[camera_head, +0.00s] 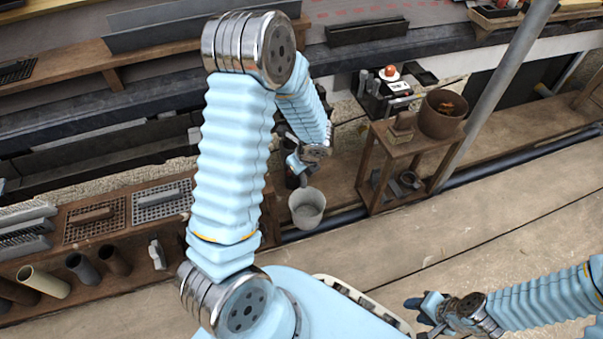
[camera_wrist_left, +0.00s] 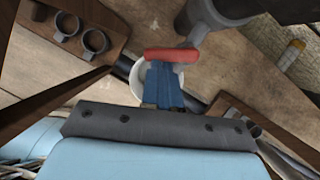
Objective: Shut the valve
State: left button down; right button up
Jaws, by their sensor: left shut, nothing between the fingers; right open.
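The valve's red handle (camera_wrist_left: 172,55) lies crosswise just beyond my left fingertips in the left wrist view, on a grey pipe fitting (camera_wrist_left: 198,32). My left gripper (camera_wrist_left: 163,75) is shut with its blue fingers together and nothing between them; I cannot tell if they touch the handle. In the head view my left gripper (camera_head: 298,172) is above a pale bucket (camera_head: 306,208), and the valve is mostly hidden by my arm. The bucket's rim also shows behind the fingers in the left wrist view (camera_wrist_left: 137,78). My right gripper (camera_head: 428,308) is open and empty at lower right, far from the valve.
A wooden stand (camera_head: 418,156) with a rusty pot (camera_head: 442,115) is right of the bucket. A rack with pipe pieces (camera_head: 45,283) is at left. The plank floor (camera_head: 500,215) at right is largely clear.

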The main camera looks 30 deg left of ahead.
pick_arm(q)
jog(key=m, duration=0.1)
jog(key=a+m+t+b, duration=0.1)
jog(key=m, duration=0.1)
jog(key=shift+s+a, duration=0.1)
jog(key=shift+s, duration=0.15)
jog(key=shift+w, duration=0.1)
jog(key=shift+w+p, duration=0.5)
jog(key=shift+w, duration=0.25)
jog(key=shift+a, duration=0.1)
